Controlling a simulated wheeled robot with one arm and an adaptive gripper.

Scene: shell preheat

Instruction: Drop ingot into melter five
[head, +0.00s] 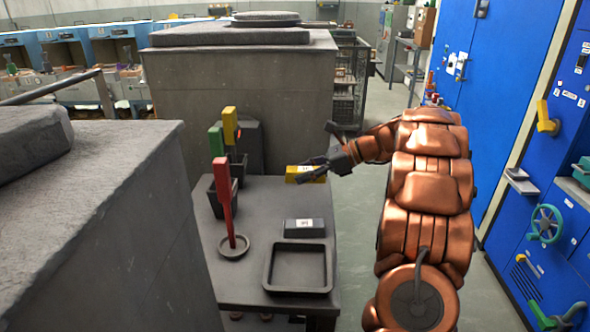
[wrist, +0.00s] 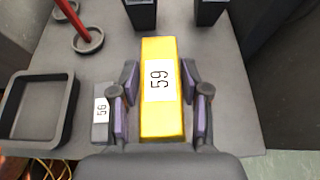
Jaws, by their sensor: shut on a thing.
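A yellow ingot (wrist: 158,115) with a white number label sits between the two fingers of my gripper (wrist: 160,100), which is shut on it. In the head view my gripper (head: 322,171) is at the far right part of the grey table, with the yellow ingot (head: 300,177) at its tips. I cannot tell whether the ingot touches the table. A dark grey ingot (head: 304,229) with a label lies on the table and also shows in the wrist view (wrist: 101,132). No melter marked five can be made out.
The grey table (head: 258,200) holds an empty square tray (head: 270,281) and a red handle (head: 223,200) standing in a round dish. Green and yellow handles stand at dark containers at the back left. Large grey blocks stand left (head: 160,190) and behind (head: 245,110). Blue cabinets (head: 488,90) line the right.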

